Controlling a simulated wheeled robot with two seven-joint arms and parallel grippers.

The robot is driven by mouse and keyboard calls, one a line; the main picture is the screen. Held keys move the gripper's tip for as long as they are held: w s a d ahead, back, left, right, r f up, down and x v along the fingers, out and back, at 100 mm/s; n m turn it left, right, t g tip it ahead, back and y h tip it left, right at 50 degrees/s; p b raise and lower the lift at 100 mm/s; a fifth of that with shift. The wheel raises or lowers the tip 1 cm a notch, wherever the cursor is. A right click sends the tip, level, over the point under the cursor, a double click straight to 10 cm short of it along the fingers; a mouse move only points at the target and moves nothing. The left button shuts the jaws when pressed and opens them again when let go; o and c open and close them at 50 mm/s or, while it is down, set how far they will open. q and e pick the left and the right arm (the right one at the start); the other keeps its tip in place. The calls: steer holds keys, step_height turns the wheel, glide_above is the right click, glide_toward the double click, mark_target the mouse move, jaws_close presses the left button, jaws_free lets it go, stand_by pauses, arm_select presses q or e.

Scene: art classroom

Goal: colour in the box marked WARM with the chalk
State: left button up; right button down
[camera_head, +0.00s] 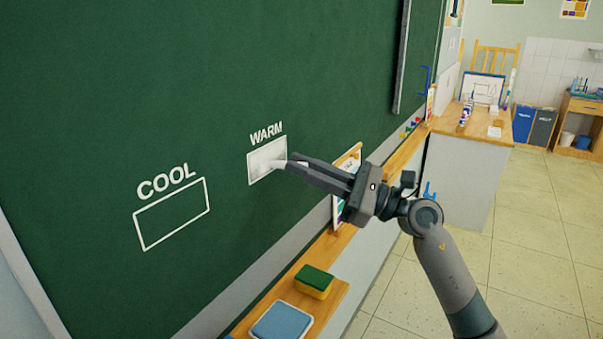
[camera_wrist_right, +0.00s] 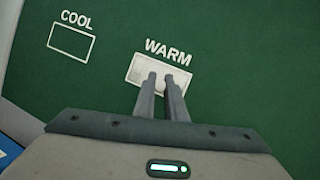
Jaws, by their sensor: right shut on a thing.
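The box marked WARM (camera_head: 262,164) is on the green chalkboard in the head view, filled nearly all over with whitish chalk. It also shows in the right wrist view (camera_wrist_right: 145,67), partly behind my fingers. The box marked COOL (camera_head: 172,214) is an empty white outline to its left. My right gripper (camera_head: 290,164) is shut on a short white chalk (camera_head: 281,164) at the right part of the WARM box. The chalk tip looks at or very near the board; exact contact is hard to tell. My left gripper is out of view.
Below the board, a wooden ledge (camera_head: 332,300) carries a green and yellow sponge (camera_head: 314,281) and a blue-topped item (camera_head: 282,322). A colourful card (camera_head: 347,166) stands near my right gripper. A desk (camera_head: 458,126) and bins (camera_head: 532,126) stand further back.

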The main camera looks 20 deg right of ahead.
stand_by(0.4)
steer(key=shift+w+d+b, duration=0.6)
steer(key=shift+d+b, duration=0.15)
